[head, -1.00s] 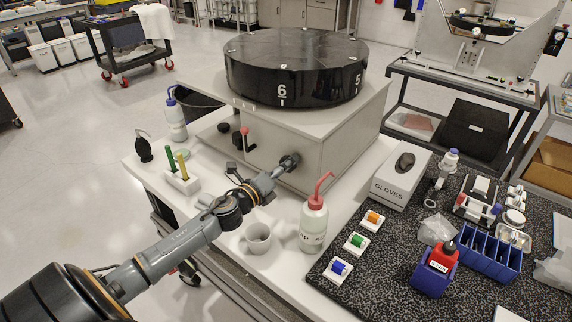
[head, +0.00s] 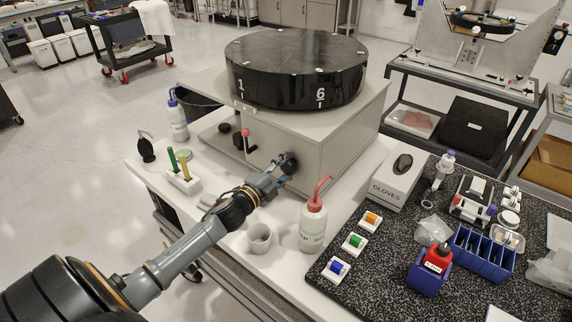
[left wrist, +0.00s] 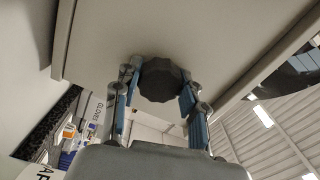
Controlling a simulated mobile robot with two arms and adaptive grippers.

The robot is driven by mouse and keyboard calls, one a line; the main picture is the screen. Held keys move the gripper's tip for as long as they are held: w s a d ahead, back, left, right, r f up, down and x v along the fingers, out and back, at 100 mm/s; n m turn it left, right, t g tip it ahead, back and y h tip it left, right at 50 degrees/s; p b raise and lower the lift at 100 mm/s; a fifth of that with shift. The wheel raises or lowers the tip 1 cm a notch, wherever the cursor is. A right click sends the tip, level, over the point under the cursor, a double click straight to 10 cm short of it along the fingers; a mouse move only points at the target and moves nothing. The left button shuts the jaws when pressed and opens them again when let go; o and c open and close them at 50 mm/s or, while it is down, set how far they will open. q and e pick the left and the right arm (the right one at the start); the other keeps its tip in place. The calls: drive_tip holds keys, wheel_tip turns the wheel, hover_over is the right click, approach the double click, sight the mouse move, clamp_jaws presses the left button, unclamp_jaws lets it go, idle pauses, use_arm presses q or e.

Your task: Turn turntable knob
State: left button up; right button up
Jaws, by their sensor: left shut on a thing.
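The black round turntable (head: 293,85) sits on a light grey box (head: 325,150), with the numbers 1 and 6 showing on its front rim. A dark faceted knob (left wrist: 162,80) sticks out of the box's front face; it also shows in the head view (head: 289,161). My left gripper (head: 281,172) is at the knob. In the left wrist view its two blue-padded fingers (left wrist: 158,95) stand on either side of the knob, shut on it. My right gripper is in neither view.
A small lever with a pink-red ball (head: 246,133) stands left of the knob. A red-capped wash bottle (head: 313,225) and a white mug (head: 259,237) stand close to my left arm. A glove box (head: 400,182) and a speckled mat (head: 385,255) with several items lie to the right.

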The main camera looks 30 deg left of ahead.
use_arm(q)
drive_tip(key=shift+n+p, duration=0.3)
drive_tip(key=shift+n, duration=0.8)
drive_tip(key=o, duration=1.2)
drive_tip(key=shift+c, duration=0.2)
drive_tip(key=s+a, duration=0.1)
drive_tip(key=s, duration=1.1)
